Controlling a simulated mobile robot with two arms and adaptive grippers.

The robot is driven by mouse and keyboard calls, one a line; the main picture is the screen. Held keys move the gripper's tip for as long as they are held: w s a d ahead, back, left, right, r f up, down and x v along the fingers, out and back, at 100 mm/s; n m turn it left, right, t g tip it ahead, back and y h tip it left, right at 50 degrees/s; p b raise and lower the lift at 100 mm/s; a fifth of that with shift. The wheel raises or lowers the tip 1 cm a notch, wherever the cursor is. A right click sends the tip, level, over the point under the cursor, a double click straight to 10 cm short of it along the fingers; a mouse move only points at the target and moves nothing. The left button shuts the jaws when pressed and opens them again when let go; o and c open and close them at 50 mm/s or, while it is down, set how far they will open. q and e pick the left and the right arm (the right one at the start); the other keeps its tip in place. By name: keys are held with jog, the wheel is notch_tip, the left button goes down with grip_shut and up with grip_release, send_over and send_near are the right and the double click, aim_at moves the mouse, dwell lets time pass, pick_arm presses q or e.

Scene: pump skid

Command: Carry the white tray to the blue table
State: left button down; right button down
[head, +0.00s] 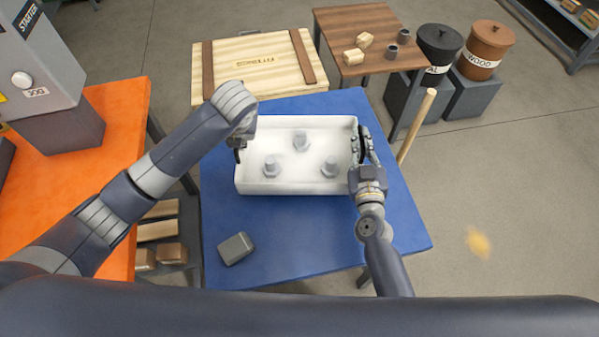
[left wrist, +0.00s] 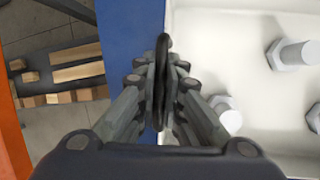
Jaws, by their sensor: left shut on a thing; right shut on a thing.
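The white tray (head: 300,122) is over the blue table (head: 300,240), level, with three grey bolt-like parts (head: 301,141) standing inside it. I cannot tell whether its underside touches the table. My left gripper (head: 239,150) is shut on the tray's left wall. In the left wrist view its fingers (left wrist: 165,85) close over the edge of the tray (left wrist: 235,50), with the blue table (left wrist: 130,50) beside it. My right gripper (head: 359,147) is shut on the tray's right wall. The fingertips are partly hidden by the walls.
A grey block (head: 236,248) lies on the blue table's front left. An orange table (head: 120,120) with a grey machine stands at left. A wooden crate (head: 230,62) and a brown table (head: 350,22) are behind. A wooden pole (head: 415,126) rises near the right edge. Floor at right is open.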

aim_at(243, 159)
pick_arm(q)
jog(key=shift+w+a+r, duration=0.1)
jog(key=shift+a+r, duration=0.1)
jog(key=shift+a, duration=0.15)
pick_arm(e)
jog(key=shift+d, duration=0.3)
